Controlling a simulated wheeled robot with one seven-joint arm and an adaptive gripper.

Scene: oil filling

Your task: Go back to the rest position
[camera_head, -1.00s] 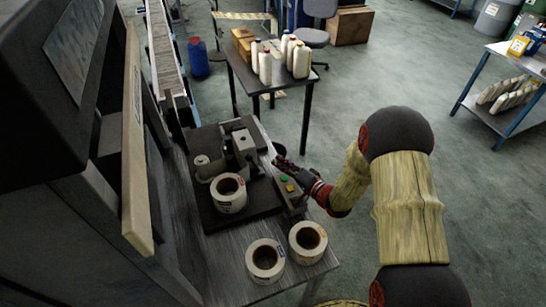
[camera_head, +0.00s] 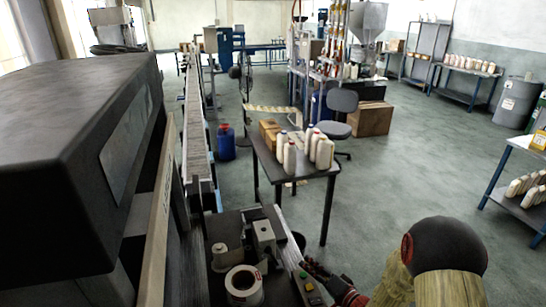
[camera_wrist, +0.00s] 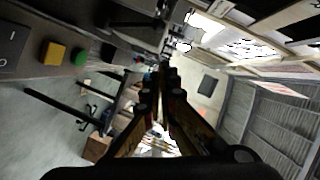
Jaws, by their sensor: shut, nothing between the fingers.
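My gripper (camera_head: 313,267) is at the bottom of the head view, at the right edge of the label machine (camera_head: 222,292), close to its green button (camera_head: 303,275) and yellow button (camera_head: 309,287). I cannot tell whether it touches the machine. In the wrist view the dark fingers (camera_wrist: 168,74) meet at their tips, shut and empty. The green button (camera_wrist: 80,58) and yellow button (camera_wrist: 53,53) show at upper left there. My arm bends at the lower right of the head view.
A label roll (camera_head: 244,285) sits on the machine. Beyond it stands a small table (camera_head: 318,171) with white bottles (camera_head: 290,155) and cardboard boxes. A conveyor (camera_head: 196,140) runs along the left, beside a large dark machine (camera_head: 75,150). Open floor (camera_head: 410,170) lies to the right.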

